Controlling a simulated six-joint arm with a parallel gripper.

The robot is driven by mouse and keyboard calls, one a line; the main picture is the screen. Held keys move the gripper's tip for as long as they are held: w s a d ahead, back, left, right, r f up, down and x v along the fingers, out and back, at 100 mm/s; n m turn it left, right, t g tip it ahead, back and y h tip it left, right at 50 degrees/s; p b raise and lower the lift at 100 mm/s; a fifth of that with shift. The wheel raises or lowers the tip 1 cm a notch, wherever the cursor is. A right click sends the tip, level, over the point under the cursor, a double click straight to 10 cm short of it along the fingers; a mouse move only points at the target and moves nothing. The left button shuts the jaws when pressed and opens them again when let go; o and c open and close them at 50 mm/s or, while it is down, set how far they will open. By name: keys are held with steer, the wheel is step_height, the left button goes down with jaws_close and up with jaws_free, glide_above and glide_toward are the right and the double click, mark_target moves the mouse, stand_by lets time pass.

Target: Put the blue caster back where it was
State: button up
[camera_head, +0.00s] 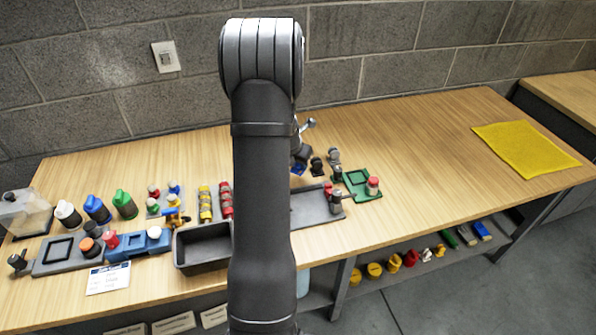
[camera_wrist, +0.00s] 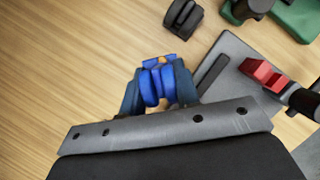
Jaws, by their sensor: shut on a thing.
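In the wrist view the blue caster (camera_wrist: 160,84) sits between the two dark fingers of my gripper (camera_wrist: 160,88), which is shut on it. The caster is over bare wood, left of a grey plate (camera_wrist: 228,62); I cannot tell if it touches the table. In the head view my arm hides most of the gripper, and only a bit of blue (camera_head: 300,155) shows beside it.
A black caster (camera_wrist: 183,17) stands close behind the held one. The grey plate (camera_head: 312,203) carries a red block (camera_wrist: 264,74) and a dark post. A green pad (camera_head: 350,178) lies to the right. Black bin (camera_head: 202,246) is front left. The table's right-middle is clear up to a yellow cloth (camera_head: 525,148).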

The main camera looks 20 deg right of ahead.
steer(key=shift+f, duration=2)
steer(key=shift+f, duration=0.15)
steer(key=o, duration=1.1)
steer(key=v, duration=1.2)
